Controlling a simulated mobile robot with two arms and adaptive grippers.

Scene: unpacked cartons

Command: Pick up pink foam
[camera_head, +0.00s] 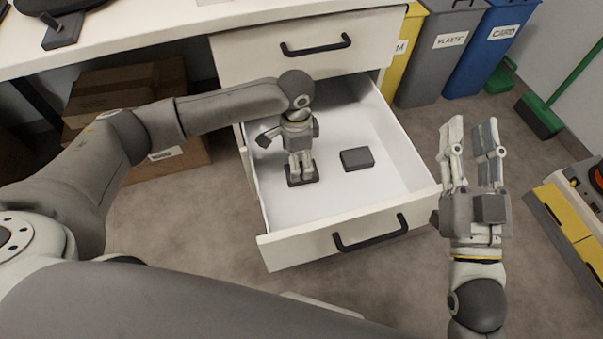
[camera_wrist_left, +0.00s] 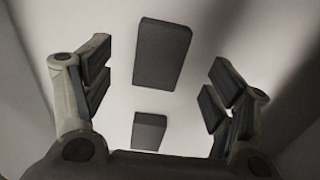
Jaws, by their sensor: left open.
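No pink foam shows in either view. The open drawer (camera_head: 340,120) holds a dark grey block (camera_head: 357,159) lying flat to the right of my left gripper (camera_head: 301,165). A second dark block (camera_head: 302,180) shows partly below that gripper's fingers. In the left wrist view, two dark blocks show: a larger-looking one (camera_wrist_left: 163,53) and a smaller-looking one (camera_wrist_left: 149,131), both between the spread fingers. My left gripper is open, pointing down into the drawer; contact with a block cannot be told. My right gripper (camera_head: 471,135) is open and empty, right of the drawer.
The white drawer front (camera_head: 345,228) has a black handle. A closed drawer (camera_head: 305,50) sits above it. Cardboard boxes (camera_head: 110,95) stand at left. Yellow, grey and blue bins (camera_head: 440,55) stand behind at right. A green broom (camera_head: 543,112) leans at far right.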

